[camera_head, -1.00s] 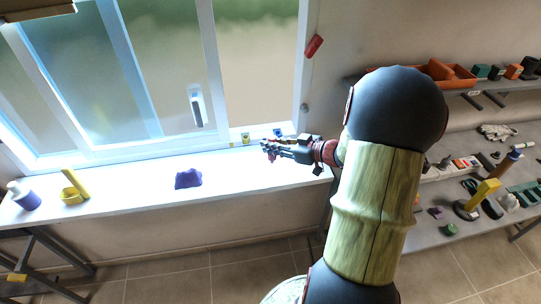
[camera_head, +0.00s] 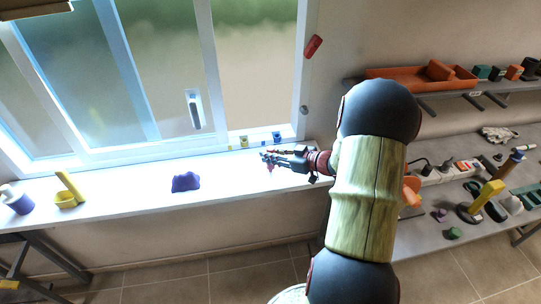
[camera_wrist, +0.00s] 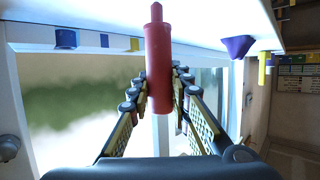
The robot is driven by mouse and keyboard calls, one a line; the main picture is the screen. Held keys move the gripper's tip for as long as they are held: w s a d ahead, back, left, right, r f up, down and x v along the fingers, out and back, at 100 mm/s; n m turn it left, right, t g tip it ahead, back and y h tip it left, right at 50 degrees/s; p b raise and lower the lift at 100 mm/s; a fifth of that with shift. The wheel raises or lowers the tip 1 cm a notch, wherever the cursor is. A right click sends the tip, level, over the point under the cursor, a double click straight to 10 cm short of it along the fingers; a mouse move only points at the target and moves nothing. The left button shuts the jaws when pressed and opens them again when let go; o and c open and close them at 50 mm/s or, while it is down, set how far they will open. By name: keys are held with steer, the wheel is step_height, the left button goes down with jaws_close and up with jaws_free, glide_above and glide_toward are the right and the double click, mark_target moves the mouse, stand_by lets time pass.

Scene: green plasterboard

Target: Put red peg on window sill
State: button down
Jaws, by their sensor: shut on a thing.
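My gripper (camera_head: 266,160) is over the right part of the white window sill (camera_head: 120,192), on the room side of several small blue and yellow pieces (camera_head: 243,141) along the window frame. In the wrist view my gripper (camera_wrist: 160,85) is shut on the red peg (camera_wrist: 158,65), a cylinder with a thinner tip. The tip overlaps the white sill surface (camera_wrist: 200,25) in that view; whether it touches cannot be told. In the head view the peg is too small to make out clearly.
A purple lump (camera_head: 185,182), a yellow holder (camera_head: 66,199) and a white-and-purple bottle (camera_head: 17,203) stand further left on the sill. A shelf with an orange tray (camera_head: 410,80) and a cluttered bench (camera_head: 440,190) are at the right. Sill between gripper and purple lump is clear.

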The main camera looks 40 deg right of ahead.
steer(key=shift+f, duration=0.15)
steer(key=c, duration=1.7)
jaws_free()
steer(key=shift+o, duration=0.3)
